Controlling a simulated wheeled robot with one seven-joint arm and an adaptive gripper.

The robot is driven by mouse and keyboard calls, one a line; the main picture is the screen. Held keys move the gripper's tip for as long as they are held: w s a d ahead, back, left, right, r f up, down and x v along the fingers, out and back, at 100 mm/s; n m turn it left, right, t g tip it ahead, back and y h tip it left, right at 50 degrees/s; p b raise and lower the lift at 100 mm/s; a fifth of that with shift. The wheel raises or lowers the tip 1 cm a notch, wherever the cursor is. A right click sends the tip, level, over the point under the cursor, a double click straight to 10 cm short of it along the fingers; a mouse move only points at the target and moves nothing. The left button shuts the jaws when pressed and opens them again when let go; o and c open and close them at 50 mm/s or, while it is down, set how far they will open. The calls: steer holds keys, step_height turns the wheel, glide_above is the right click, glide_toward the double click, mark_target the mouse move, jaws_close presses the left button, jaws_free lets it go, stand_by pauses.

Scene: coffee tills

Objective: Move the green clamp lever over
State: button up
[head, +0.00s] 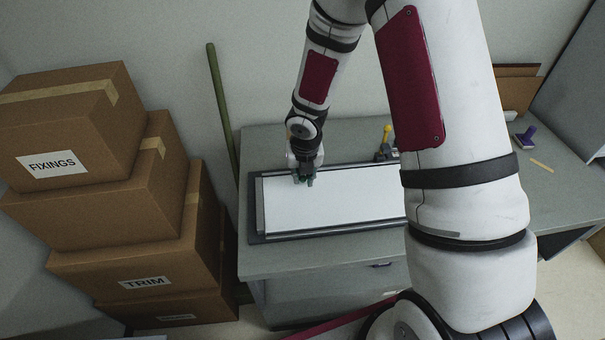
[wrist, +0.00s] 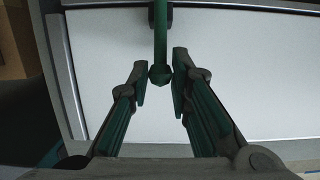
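The green clamp lever (wrist: 160,40) shows in the wrist view as a green rod with a rounded knob at its near end. It comes from a dark mount (wrist: 174,18) at the frame's edge. My gripper (wrist: 160,80) is open, with its two fingertips on either side of the knob. A small gap shows on each side, so the fingers look apart from it. In the head view my gripper (head: 304,180) is at the left part of the framed white panel (head: 335,200), and the green lever is mostly hidden there.
A yellow-knobbed lever (head: 387,134) stands at the back edge of the frame. A purple-handled tool (head: 525,136) and a small yellowish strip (head: 542,165) lie on the right of the grey bench (head: 300,262). Stacked cartons (head: 135,230) and a green pole (head: 220,105) stand left.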

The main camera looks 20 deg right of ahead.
steer(key=shift+w+d+r, duration=0.1)
steer(key=shift+w+r, duration=0.2)
steer(key=shift+r, duration=0.4)
steer(key=shift+w+d+r, duration=0.1)
steer(key=shift+w+r, duration=0.2)
steer(key=shift+r, duration=0.4)
steer(key=shift+w+d+r, duration=0.15)
steer(key=shift+w+r, duration=0.8)
steer(key=shift+r, duration=0.15)
steer(key=shift+w+r, duration=0.1)
steer(key=shift+w, duration=0.05)
steer(key=shift+w+d+r, duration=0.1)
steer(key=shift+w+r, duration=0.3)
steer(key=shift+w, duration=0.15)
steer(key=shift+w+d+r, duration=0.1)
steer(key=shift+w+r, duration=0.25)
steer(key=shift+w, duration=0.2)
